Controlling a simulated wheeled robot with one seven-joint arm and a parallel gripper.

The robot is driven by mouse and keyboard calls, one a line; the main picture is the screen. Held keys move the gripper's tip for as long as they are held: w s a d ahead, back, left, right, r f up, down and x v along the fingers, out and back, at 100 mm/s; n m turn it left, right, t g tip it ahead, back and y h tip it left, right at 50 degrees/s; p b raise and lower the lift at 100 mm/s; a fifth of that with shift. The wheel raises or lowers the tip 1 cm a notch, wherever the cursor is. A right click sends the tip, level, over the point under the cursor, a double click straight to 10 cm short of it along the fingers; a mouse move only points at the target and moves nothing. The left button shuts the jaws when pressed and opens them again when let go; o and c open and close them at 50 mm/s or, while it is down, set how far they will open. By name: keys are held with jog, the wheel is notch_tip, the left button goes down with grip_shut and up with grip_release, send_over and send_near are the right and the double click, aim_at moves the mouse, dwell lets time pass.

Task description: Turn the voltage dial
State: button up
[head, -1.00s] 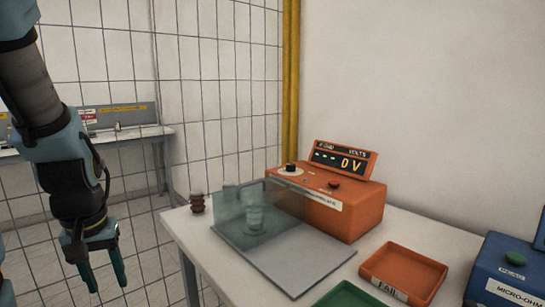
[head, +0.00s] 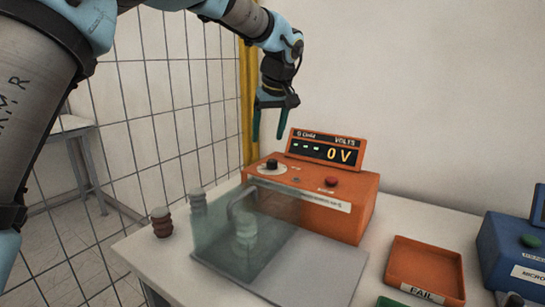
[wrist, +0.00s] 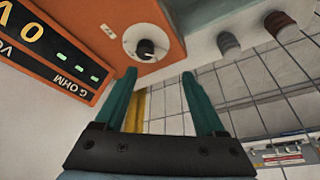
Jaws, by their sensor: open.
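The voltage dial (head: 271,164) is a black knob on a white disc, on top of the orange tester box (head: 345,222) at its left end. It also shows in the wrist view (wrist: 145,49), beyond my fingertips. The display (head: 325,150) on the box reads 0 V. My gripper (head: 268,138) has green fingers pointing down and hangs above the dial, apart from it. In the wrist view my gripper (wrist: 160,75) is open with nothing between its fingers.
A clear shield (head: 225,235) stands over a grey plate (head: 330,275) in front of the box, with a pale bushing (head: 245,232) behind it. A brown bushing (head: 161,222) stands at the table's left. A red button (head: 331,181) and an orange FAIL tray (head: 425,268) are to the right.

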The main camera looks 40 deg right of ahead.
aim_at(273, 161)
jog(key=d+f+p, duration=0.1)
jog(key=f, duration=0.2)
jog(key=w+d+f+p, duration=0.1)
jog(key=f, duration=0.2)
jog(key=w+d+f+p, duration=0.1)
jog(key=f, duration=0.2)
jog(key=shift+d, duration=0.3)
grip_shut()
dwell(0.4)
